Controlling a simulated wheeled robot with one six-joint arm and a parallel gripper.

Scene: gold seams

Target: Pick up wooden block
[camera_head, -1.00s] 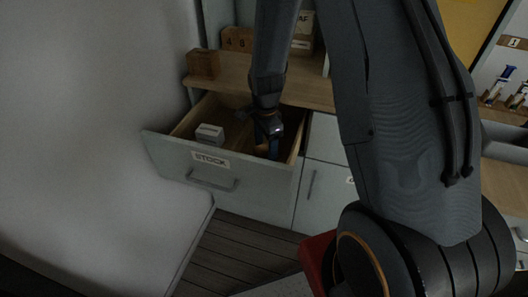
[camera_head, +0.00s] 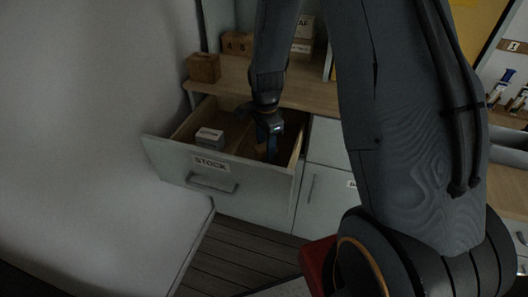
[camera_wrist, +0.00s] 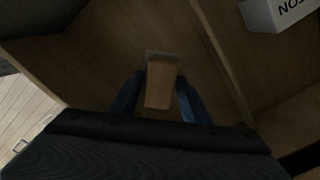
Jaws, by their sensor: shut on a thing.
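The wooden block (camera_wrist: 160,90) is a small tan piece between the two blue fingers of my gripper (camera_wrist: 158,96) in the wrist view. My gripper is shut on it. In the head view my gripper (camera_head: 268,150) points down into the open drawer marked STOCK (camera_head: 174,163), in its right part. There the block is hidden or too dark to make out. In the wrist view the drawer's wooden floor (camera_wrist: 110,60) shows around the block. I cannot tell whether the block touches the floor.
A white box (camera_head: 209,137) lies in the drawer's left part, and its corner shows in the wrist view (camera_wrist: 277,12). A brown box (camera_head: 203,68) stands on the wooden counter (camera_head: 233,78) behind. The drawer's walls stand close around my gripper.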

